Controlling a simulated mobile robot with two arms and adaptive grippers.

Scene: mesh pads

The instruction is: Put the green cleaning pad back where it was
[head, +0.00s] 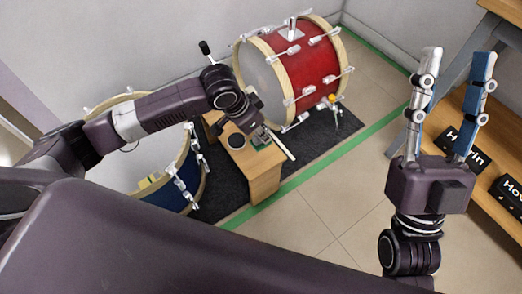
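A small green pad (261,143) shows at the wooden box or bench on the dark mat, right by the fingers of my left gripper (262,131). My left arm reaches in from the left and its gripper points down at the bench top. The fingers partly hide the pad, and I cannot tell whether they hold it or whether it rests on the wood. My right gripper (456,68) is raised at the right, fingers pointing up and well apart, with nothing between them.
The wooden bench (264,177) stands on a dark mat (313,140) edged by green floor tape (318,170). A red drum (306,63) is behind it, a blue drum (184,183) to its left. A round dark object (236,141) lies by the gripper. Shelving with black boxes (468,137) stands right.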

